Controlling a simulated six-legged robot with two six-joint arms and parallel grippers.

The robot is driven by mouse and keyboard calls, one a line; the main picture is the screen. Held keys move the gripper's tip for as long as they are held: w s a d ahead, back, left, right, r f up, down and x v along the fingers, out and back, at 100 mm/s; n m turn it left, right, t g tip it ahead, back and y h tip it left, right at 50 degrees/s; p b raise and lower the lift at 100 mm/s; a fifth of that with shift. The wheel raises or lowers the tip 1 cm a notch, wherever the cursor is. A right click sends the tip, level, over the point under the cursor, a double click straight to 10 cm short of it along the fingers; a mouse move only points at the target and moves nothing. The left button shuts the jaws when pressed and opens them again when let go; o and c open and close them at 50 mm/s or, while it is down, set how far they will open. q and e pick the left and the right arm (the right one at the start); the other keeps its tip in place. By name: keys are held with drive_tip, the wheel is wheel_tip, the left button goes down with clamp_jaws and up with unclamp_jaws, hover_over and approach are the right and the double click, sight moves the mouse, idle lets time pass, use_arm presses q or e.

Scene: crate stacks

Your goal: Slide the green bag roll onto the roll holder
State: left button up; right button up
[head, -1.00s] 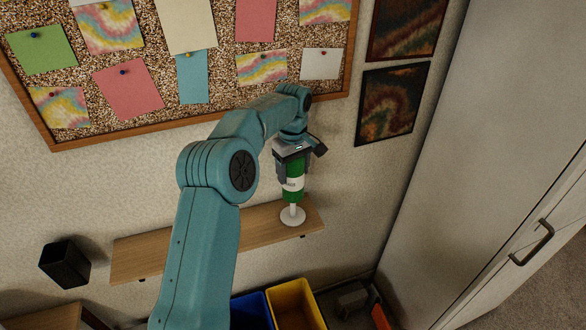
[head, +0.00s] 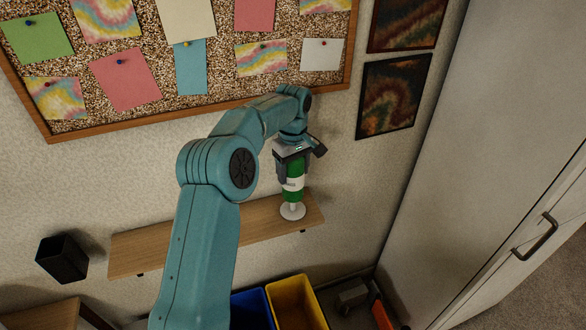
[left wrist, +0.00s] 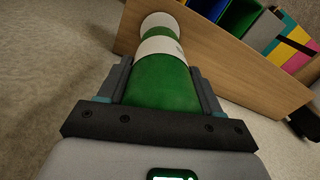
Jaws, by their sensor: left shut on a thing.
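My left gripper (head: 291,170) is shut on the green bag roll (head: 293,188), which has a white band. The roll is held upright above the shelf at its right end. The white roll holder (head: 292,212) stands on the shelf directly under it, with its round base and a short length of post showing. The roll seems to be around the upper post, but the roll hides that part. In the left wrist view the roll (left wrist: 165,80) lies between the two fingers, and the holder's pale round base (left wrist: 160,20) shows past its far end. My right gripper is not in view.
The wooden shelf (head: 225,238) is otherwise bare where it shows. A black cup (head: 62,258) is at left. Blue (head: 251,308) and yellow (head: 296,303) bins are below. A corkboard (head: 130,120) hangs above, and a tall pale cabinet (head: 480,130) is at right.

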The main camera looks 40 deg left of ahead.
use_arm(q)
drive_tip(key=shift+f+b, duration=1.85)
drive_tip(key=shift+f, duration=1.1)
drive_tip(key=o, duration=1.3)
drive_tip(key=shift+c, duration=0.2)
wheel_tip(320, 180, up, 8)
drive_tip(key=shift+f+p, duration=0.2)
drive_tip(key=shift+p, duration=0.1)
wheel_tip(320, 180, up, 9)
drive_tip(key=p, duration=0.3)
drive_tip(key=shift+f, duration=0.15)
